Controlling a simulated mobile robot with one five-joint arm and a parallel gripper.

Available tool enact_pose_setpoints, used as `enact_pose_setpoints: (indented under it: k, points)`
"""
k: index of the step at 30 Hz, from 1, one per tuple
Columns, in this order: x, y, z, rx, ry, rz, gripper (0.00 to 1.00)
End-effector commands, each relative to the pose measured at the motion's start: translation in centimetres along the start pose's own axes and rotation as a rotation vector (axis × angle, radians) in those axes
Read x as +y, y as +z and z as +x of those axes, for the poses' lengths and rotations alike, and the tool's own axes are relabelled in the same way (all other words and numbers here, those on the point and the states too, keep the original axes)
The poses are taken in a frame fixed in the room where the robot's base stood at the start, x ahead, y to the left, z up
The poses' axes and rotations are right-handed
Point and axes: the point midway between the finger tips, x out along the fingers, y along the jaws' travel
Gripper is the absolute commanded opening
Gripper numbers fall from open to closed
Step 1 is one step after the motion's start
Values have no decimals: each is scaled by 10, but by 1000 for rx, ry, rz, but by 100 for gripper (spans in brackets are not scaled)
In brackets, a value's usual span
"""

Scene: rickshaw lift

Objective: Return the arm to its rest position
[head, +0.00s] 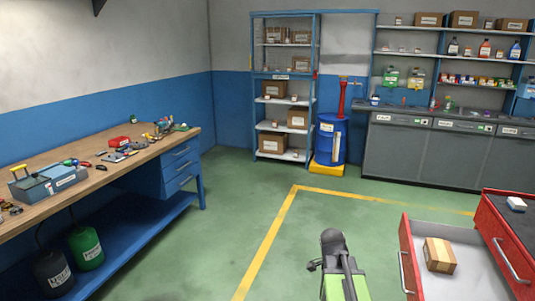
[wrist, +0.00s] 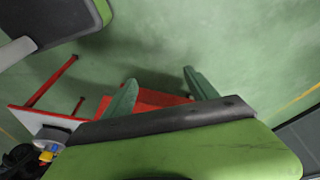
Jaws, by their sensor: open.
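My arm (head: 342,268) rises at the bottom centre of the head view, green with a dark rounded top. It stands left of the open red drawer. My gripper (wrist: 161,92) shows in the wrist view with its two greenish fingers spread apart. Nothing shows between the fingertips but the red surface and green floor beyond them. The fingers cannot be made out clearly in the head view.
An open red drawer (head: 409,258) holds a cardboard box (head: 439,255) at the lower right. A red cabinet (head: 513,240) carries a small white item. A workbench (head: 65,177) stands left, shelves (head: 285,128) at the back. The green floor between is clear.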

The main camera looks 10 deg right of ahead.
Motion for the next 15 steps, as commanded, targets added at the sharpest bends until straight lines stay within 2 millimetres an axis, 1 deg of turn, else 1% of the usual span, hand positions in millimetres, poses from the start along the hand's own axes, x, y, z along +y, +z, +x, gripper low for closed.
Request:
enact_pose_setpoints:
  k: [1, 2, 3, 5, 6, 8, 9, 11, 15]
  points:
    - [-10, 42, 2, -18, -22, -128, 67]
    - [-14, 64, 0, -29, -33, -206, 67]
    - [-18, 90, -3, -44, -49, -309, 67]
    - [-22, 128, -7, -66, -72, -467, 67]
    - [-22, 152, -10, -81, -88, -574, 67]
    - [-21, 185, -14, -105, -114, -748, 67]
    - [-18, 203, -16, -120, -132, -866, 67]
    - [-15, 218, -20, -141, -156, -1015, 67]
    - [-9, 228, -24, -174, -212, -1306, 67]
